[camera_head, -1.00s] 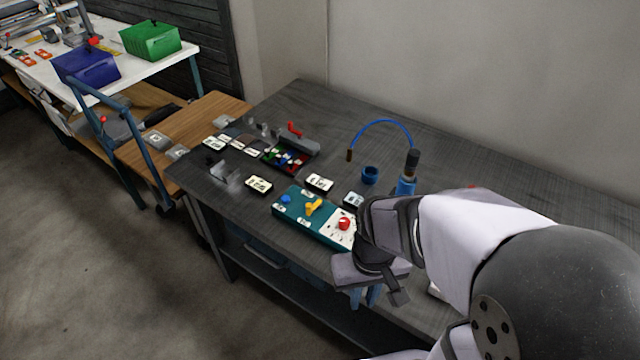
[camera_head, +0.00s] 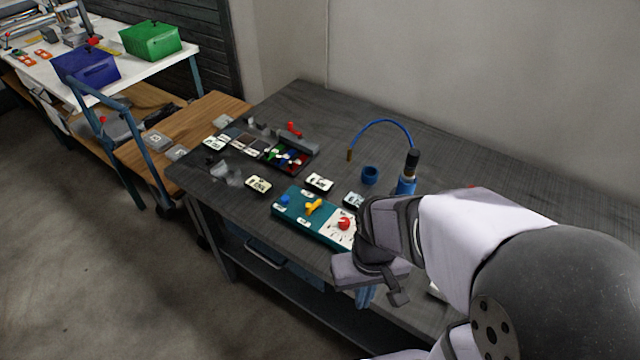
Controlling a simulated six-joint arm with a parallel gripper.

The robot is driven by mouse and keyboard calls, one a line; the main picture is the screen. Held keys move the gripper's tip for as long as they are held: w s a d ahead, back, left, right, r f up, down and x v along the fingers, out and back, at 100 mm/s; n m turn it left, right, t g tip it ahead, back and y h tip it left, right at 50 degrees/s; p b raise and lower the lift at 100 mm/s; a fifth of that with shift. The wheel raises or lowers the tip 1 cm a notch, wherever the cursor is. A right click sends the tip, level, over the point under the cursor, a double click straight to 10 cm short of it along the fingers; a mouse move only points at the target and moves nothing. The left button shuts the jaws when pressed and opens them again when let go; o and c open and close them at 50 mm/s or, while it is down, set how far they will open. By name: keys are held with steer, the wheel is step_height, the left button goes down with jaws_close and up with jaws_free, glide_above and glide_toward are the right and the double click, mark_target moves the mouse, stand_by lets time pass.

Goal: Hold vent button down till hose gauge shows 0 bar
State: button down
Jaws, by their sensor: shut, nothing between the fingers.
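A teal control panel (camera_head: 290,212) lies on the dark table. It carries a blue button (camera_head: 285,200), a yellow lever (camera_head: 313,207) and a red button (camera_head: 344,224) on a white section at its right end. I cannot tell which button is the vent button. A blue hose (camera_head: 383,121) arches up from a blue cylinder with a black top (camera_head: 411,162) and ends in a brass tip. No gauge reading is legible. My gripper (camera_head: 365,299) is shut and empty, to the right of and in front of the panel, apart from it. My wrist hides the panel's right end.
Small labelled blocks (camera_head: 319,183) and a blue cup (camera_head: 370,174) stand behind the panel. A dark tray with coloured parts (camera_head: 273,155) and clear pieces lie farther left. A wooden cart (camera_head: 190,128) adjoins the left edge.

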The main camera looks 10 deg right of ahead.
stand_by(0.9)
steer(key=w+d+r+n+t+h+p, duration=0.1)
steer(key=w+d+r+n+t+p, duration=0.15)
steer(key=w, duration=0.95)
step_height(320, 180, up, 2)
steer(key=n+t+y+p, duration=0.5)
steer(key=n+t+p, duration=0.15)
steer(key=n, duration=0.55)
glide_above(285, 200)
steer(key=shift+s+d+g, duration=0.15)
steer(key=shift+d+g, duration=0.2)
steer(key=shift+g, duration=0.05)
steer(key=shift+f, duration=0.15)
step_height(285, 200, down, 8)
steer(key=b, duration=0.8)
steer(key=shift+f, duration=0.2)
steer(key=shift+f, duration=0.2)
